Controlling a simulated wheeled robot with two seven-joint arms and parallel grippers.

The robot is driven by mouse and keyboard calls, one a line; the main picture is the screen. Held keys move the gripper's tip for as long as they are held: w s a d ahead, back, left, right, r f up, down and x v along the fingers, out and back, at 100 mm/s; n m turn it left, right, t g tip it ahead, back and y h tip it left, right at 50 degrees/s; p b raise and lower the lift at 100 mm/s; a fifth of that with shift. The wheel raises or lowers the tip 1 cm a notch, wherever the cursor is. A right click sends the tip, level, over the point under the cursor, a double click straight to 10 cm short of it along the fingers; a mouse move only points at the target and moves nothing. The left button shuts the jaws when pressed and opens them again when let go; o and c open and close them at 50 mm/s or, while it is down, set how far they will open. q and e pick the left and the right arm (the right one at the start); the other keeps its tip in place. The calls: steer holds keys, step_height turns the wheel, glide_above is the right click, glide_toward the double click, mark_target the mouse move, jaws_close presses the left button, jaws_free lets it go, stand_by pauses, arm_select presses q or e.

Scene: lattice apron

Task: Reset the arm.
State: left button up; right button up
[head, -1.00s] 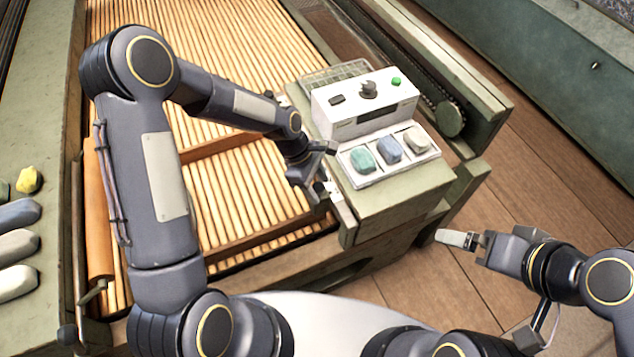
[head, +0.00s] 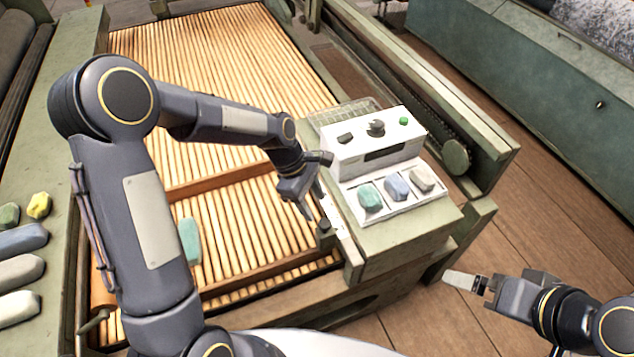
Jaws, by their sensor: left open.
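My left arm crosses the view from the left. Its gripper (head: 308,203) hangs open beside the left edge of the control-panel ledge (head: 400,235), near the slatted bed. I see nothing held in it, though its fingertips are small and partly unclear. My right gripper (head: 468,281) is at the lower right, over the wooden floor, apart from the machine. Its finger gap does not show clearly.
A white control box (head: 375,140) stands behind a tray with teal (head: 370,197), blue (head: 397,186) and cream (head: 422,178) pieces. A teal piece (head: 190,240) lies on the slatted bed (head: 230,225) beside my left arm. Several pieces lie on the left ledge (head: 45,175).

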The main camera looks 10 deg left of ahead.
arm_select(q)
steer(key=s+a+r+m+t+p, duration=0.1)
steer(key=s+a+r+m, duration=0.25)
steer(key=r, duration=0.45)
steer(key=s+a+r+m+t+p, duration=0.25)
steer(key=s+a+r, duration=0.2)
steer(key=r, duration=0.25)
steer(key=s+a+r+m+t+p, duration=0.1)
steer(key=s+r+m, duration=0.2)
steer(key=s, duration=0.3)
steer(key=s+r+m+t+p, duration=0.1)
steer(key=s+r+m+t, duration=0.1)
steer(key=s+m, duration=0.3)
steer(key=shift+s+a+r+y, duration=0.4)
steer(key=shift+s+r, duration=0.15)
steer(key=shift+s, duration=0.7)
